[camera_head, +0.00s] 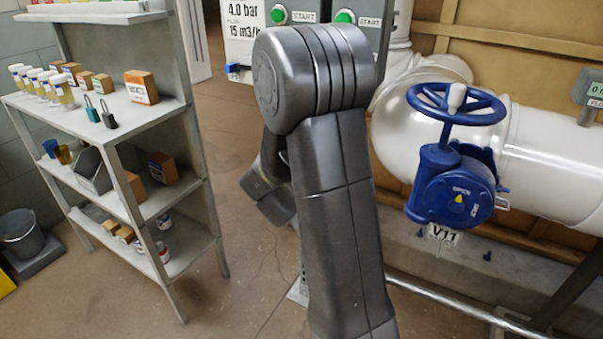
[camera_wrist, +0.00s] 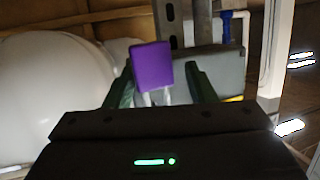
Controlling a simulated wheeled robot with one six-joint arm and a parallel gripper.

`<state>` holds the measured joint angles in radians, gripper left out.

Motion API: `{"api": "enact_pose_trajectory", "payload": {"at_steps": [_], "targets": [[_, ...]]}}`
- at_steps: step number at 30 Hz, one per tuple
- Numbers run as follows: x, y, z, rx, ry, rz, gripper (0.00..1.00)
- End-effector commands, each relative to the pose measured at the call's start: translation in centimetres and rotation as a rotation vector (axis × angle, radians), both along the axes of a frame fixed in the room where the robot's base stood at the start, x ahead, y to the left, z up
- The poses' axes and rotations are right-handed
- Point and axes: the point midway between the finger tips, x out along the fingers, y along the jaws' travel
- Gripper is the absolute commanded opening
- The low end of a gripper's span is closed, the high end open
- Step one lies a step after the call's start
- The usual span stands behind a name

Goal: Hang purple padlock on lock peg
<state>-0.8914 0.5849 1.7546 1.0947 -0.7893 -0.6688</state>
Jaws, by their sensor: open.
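A purple padlock (camera_wrist: 152,65) shows in the wrist view, its body near the fingertips and the pale legs of its shackle pointing down in the picture. My gripper (camera_wrist: 161,78) is open, with one dark green finger on each side of the padlock. The padlock lies nearer the left finger; I cannot tell whether it touches it. I cannot clearly make out a lock peg, nor what bears the padlock. In the head view my arm hides the gripper and the padlock.
A shelf unit (camera_head: 150,118) holds two dark padlocks, bottles and boxes at left. At right a blue valve (camera_head: 455,185) sits on a thick white pipe (camera_head: 545,150). Start-button panels (camera_head: 285,12) stand behind my arm. Floor (camera_head: 235,250) between shelf and arm is clear.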

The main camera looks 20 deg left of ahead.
Motion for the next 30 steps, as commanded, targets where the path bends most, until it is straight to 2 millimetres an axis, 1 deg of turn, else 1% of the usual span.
{"api": "enact_pose_trajectory", "payload": {"at_steps": [1,4,8,15,18,21,25,30], "targets": [[0.1,-0.4,-0.2,-0.001,0.001,-0.011,0.62],[-0.4,-0.4,0.1,-0.001,0.001,-0.009,0.62],[-2.2,-0.6,0.7,0.0,0.0,-0.004,0.62],[-7.7,-1.2,2.3,-0.001,-0.001,0.003,0.62],[-9.8,-1.5,2.8,-0.002,-0.002,0.005,0.62],[-11.4,-1.8,3.1,-0.001,-0.003,0.005,0.62],[-12.7,-2.0,3.5,-0.001,-0.003,0.003,0.62],[-13.4,-2.1,3.5,-0.002,-0.002,0.003,0.62]]}}
